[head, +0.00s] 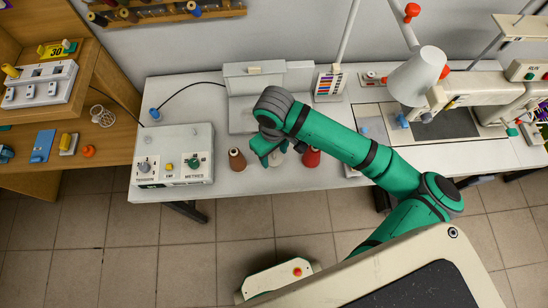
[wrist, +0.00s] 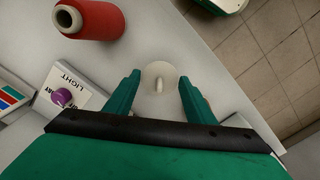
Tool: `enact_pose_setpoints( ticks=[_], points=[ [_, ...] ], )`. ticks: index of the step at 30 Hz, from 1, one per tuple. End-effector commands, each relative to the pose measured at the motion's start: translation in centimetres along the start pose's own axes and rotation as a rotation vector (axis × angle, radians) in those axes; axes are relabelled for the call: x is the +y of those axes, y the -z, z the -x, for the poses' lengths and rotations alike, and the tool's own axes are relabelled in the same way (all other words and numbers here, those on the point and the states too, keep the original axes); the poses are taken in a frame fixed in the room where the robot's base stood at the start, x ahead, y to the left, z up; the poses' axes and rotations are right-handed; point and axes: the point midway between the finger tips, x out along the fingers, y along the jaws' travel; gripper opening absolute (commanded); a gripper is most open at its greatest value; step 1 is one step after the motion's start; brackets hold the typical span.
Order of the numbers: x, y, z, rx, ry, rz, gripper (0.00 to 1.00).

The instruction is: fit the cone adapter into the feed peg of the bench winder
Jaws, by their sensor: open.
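My gripper (wrist: 160,80) is open, with its two green fingers apart on either side of a pale round disc (wrist: 150,72) that has a short upright peg (wrist: 158,86). Nothing is held. I cannot tell whether this is the cone adapter or the feed peg on its base. In the head view my gripper (head: 268,152) is low over the white bench, between a brown thread cone (head: 237,160) and a red one (head: 311,158); the arm hides much there. A grey box marked METRES (head: 178,143), with dials, stands to the left and may be the bench winder.
The red cone (wrist: 98,20) lies near the upper left in the wrist view, beside a box marked LIGHT (wrist: 78,88) with a purple knob. A sewing machine (head: 455,95) stands at the right. A wooden shelf unit (head: 95,85) is at the left. The bench edge (wrist: 225,65) is close.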

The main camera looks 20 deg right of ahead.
Motion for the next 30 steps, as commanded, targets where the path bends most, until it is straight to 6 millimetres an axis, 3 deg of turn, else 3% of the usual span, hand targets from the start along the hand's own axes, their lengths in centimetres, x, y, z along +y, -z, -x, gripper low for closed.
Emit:
enact_pose_setpoints(
  ticks=[10,13,14,23,30],
  points=[
    [0.0,0.0,-0.8,0.001,-0.001,0.000,0.50],
    [0.0,0.0,-0.8,0.001,-0.001,0.000,0.26],
    [0.0,0.0,-0.8,0.001,-0.001,0.000,0.24],
    [0.0,0.0,-0.6,0.002,-0.001,0.000,0.24],
    [0.1,0.1,2.7,0.003,-0.002,0.001,0.24]
  ],
)
